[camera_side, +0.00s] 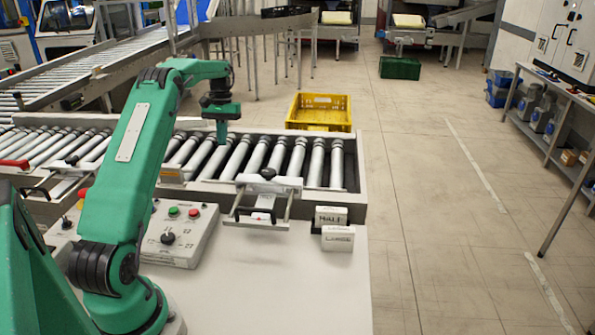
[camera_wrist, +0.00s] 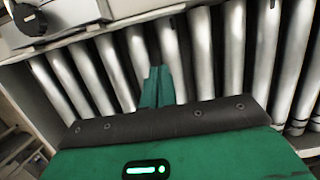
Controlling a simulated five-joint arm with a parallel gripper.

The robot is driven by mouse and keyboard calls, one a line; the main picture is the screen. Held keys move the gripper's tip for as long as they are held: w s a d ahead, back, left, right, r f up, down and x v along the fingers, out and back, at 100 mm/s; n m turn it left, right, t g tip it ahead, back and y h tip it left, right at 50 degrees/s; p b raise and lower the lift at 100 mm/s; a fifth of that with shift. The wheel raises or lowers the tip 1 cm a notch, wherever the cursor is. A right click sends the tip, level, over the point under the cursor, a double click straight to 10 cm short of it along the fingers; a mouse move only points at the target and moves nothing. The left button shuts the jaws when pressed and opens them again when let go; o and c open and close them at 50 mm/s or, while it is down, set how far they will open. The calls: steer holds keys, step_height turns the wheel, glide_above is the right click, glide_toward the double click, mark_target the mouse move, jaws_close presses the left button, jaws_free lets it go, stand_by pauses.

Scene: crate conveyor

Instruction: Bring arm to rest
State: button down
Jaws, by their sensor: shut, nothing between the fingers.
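My gripper (camera_side: 222,134) hangs over the roller conveyor (camera_side: 360,195) in the side view, pointing down with its fingers together and empty. In the wrist view, the green fingers of my gripper (camera_wrist: 157,86) are shut above the silver rollers. My green arm reaches up from the lower left and bends over at the top. Whether the fingertips touch the rollers I cannot tell.
A control box (camera_side: 178,234) with buttons and a knob stands on the white table (camera_side: 300,290). A sliding gate with a black handle (camera_side: 262,215) and two lettered blocks (camera_side: 331,216) sit at the conveyor's front. A yellow crate (camera_side: 318,127) lies behind the conveyor.

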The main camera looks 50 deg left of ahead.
steer(key=shift+d+r, duration=0.1)
steer(key=shift+r, duration=0.05)
steer(key=s+d+r+m+t+y, duration=0.1)
steer(key=d+r+m, duration=0.1)
steer(key=d+r, duration=0.7)
steer(key=d+r+m+t+y, duration=0.15)
steer(key=d+r, duration=0.45)
steer(key=d, duration=0.7)
steer(key=s+d+f+m+t, duration=0.3)
steer(key=s+d+m+t, duration=0.2)
steer(key=s+d, duration=1.2)
steer(key=shift+s+d+f+h, duration=0.2)
steer(key=shift+d+h, duration=0.15)
steer(key=shift+d, duration=0.1)
steer(key=shift+m, duration=0.25)
